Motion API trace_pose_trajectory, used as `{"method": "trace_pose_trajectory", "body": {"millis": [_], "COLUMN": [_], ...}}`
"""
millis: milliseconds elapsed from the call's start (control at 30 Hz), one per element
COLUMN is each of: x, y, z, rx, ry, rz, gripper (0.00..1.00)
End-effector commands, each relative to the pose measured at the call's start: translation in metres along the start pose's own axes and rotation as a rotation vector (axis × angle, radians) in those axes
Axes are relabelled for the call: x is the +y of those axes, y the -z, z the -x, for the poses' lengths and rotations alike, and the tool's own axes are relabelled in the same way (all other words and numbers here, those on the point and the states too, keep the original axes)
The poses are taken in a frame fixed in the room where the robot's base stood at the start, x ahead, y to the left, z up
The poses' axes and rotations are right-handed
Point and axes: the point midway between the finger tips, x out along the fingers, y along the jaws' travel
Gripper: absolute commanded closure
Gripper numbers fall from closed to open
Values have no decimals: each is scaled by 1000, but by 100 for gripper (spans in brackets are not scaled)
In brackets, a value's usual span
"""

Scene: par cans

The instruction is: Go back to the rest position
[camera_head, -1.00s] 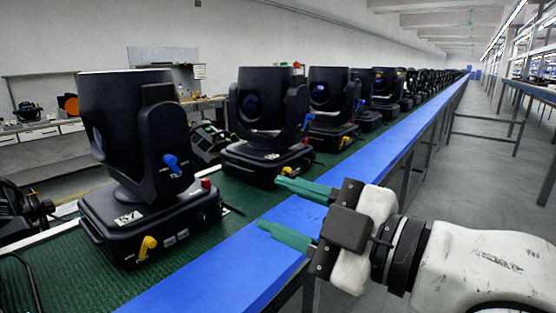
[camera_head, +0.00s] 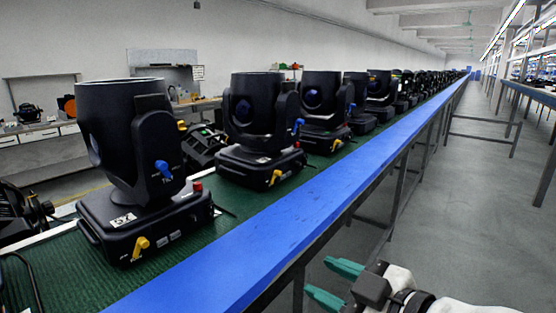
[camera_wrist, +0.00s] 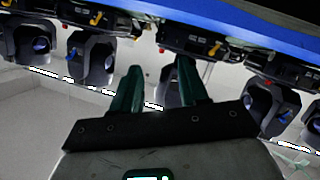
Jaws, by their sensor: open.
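My gripper (camera_head: 335,283) is at the lower right of the head view, in front of and below the blue edge of the bench. Its two green fingers are apart, with nothing between them, and point left. In the wrist view my gripper (camera_wrist: 157,80) shows both green fingers spread and empty. Part of my arm is cut off by the bottom of the head view.
Several black par cans stand in a row on the green belt; the nearest par can (camera_head: 135,150) is at the left. The blue rail (camera_head: 300,215) edges the bench. The grey aisle floor (camera_head: 480,210) at the right is clear.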

Motion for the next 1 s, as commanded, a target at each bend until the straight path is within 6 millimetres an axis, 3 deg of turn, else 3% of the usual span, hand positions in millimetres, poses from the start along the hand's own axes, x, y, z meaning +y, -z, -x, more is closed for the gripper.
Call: {"method": "trace_pose_trajectory", "body": {"millis": [167, 267, 400, 500, 600, 733, 833, 1000], "x": [-23, -47, -88, -119, -145, -169, -179, -183], "y": [-94, -155, -230, -272, -303, -326, -335, -339], "z": [16, 40, 89, 132, 175, 220, 239, 248], "rx": [-257, -440, -697, -881, -1040, -1191, -1255, -1283], "ry": [-12, -30, -72, -111, -154, -205, -229, -242], "rz": [-268, -433, -630, -749, -836, -907, -933, -943], "gripper": [56, 56, 56, 56, 56, 56, 56, 56]}}
